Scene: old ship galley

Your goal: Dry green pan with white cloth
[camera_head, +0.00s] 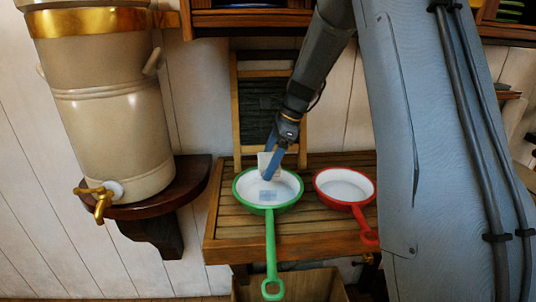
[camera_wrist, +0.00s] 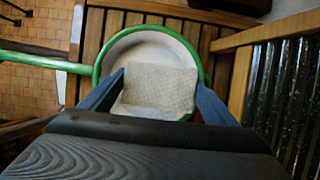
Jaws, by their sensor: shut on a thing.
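The green pan (camera_head: 269,207) has a white inside and a long green handle, and sits on a slatted wooden table with the handle pointing to the front. In the wrist view the green pan (camera_wrist: 202,52) has its handle to the left. My gripper (camera_head: 270,170) is over the pan, pointing down. It is shut on the white cloth (camera_head: 265,160), which shows in the wrist view (camera_wrist: 160,88) between the two blue fingers. A bluish patch shows on the pan's inside below the cloth. Whether the cloth touches the pan I cannot tell.
A red pan (camera_head: 344,186) with a white inside stands to the right on the slatted table (camera_head: 228,222). A large beige urn (camera_head: 110,110) with a brass tap stands on a dark wall shelf (camera_head: 180,195) at the left. A wooden-framed board (camera_head: 237,110) leans at the back.

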